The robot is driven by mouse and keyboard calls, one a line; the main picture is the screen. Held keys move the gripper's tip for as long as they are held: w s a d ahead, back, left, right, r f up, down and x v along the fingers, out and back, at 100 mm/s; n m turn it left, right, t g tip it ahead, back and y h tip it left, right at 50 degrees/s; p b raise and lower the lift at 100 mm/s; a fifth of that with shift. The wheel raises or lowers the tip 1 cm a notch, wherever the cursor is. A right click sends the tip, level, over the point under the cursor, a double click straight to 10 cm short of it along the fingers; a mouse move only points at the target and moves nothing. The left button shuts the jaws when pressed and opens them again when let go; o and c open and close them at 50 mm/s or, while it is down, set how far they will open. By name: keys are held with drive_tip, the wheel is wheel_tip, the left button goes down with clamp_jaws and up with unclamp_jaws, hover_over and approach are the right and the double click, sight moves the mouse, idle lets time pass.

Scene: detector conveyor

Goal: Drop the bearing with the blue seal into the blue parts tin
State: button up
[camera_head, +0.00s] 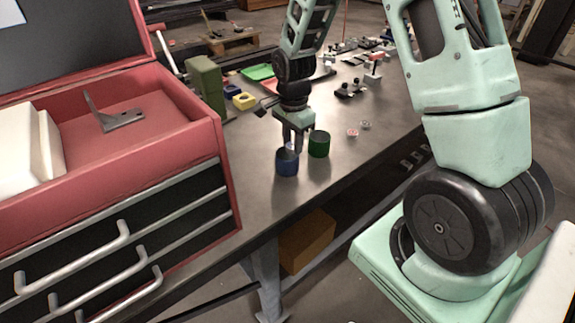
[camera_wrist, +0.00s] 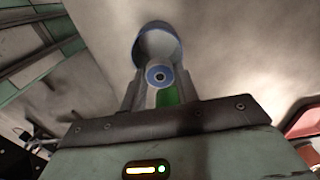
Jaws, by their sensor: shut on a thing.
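My gripper (camera_head: 292,146) points down over the blue parts tin (camera_head: 287,168). In the wrist view the fingers (camera_wrist: 159,77) are shut on the bearing with the blue seal (camera_wrist: 151,76), a small ring with a dark centre. The blue tin's rim (camera_wrist: 150,27) shows just beyond the bearing in that view, with its pale inside behind the bearing. In the head view the bearing is hidden by the fingers, and I cannot tell its exact height over the rim.
A green tin (camera_head: 319,144) stands close to the right of the blue tin. Two small bearings, one reddish (camera_head: 352,132) and one greyish (camera_head: 365,125), lie on the grey table (camera_head: 345,172). A red tool chest (camera_head: 190,140) stands at the left.

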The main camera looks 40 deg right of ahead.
drive_tip(key=o, duration=1.1)
wheel_tip(320, 180, up, 18)
drive_tip(key=shift+f+b, duration=0.25)
drive_tip(key=shift+b, duration=0.9)
drive_tip(key=s+a+f+n+t, duration=0.1)
drive_tip(key=s+a+f+n, duration=0.25)
drive_tip(key=s+n, duration=0.4)
drive_tip(key=s+a+f+n+t, duration=0.25)
drive_tip(key=s+f+n, duration=0.2)
drive_tip(key=n, duration=0.55)
drive_tip(key=s+a+n+g, duration=0.1)
drive_tip(key=s+a+n, duration=0.1)
drive_tip(key=s+a, duration=0.2)
drive_tip(key=s+a+r+n+g, duration=0.1)
drive_tip(key=s+a+n, duration=0.2)
drive_tip(key=a, duration=0.5)
drive_tip(key=s+a+n+g, duration=0.1)
drive_tip(key=s+a+n, duration=0.1)
drive_tip(key=s+a, duration=0.3)
drive_tip(key=shift+s+a+r+n+g+y, duration=0.1)
drive_tip(key=shift+a+r+n+g+y, duration=0.1)
drive_tip(key=shift+a, duration=0.2)
drive_tip(key=shift+s+a+r+n+g+y, duration=0.1)
drive_tip(key=shift+a+n, duration=0.05)
drive_tip(key=shift+a, duration=0.2)
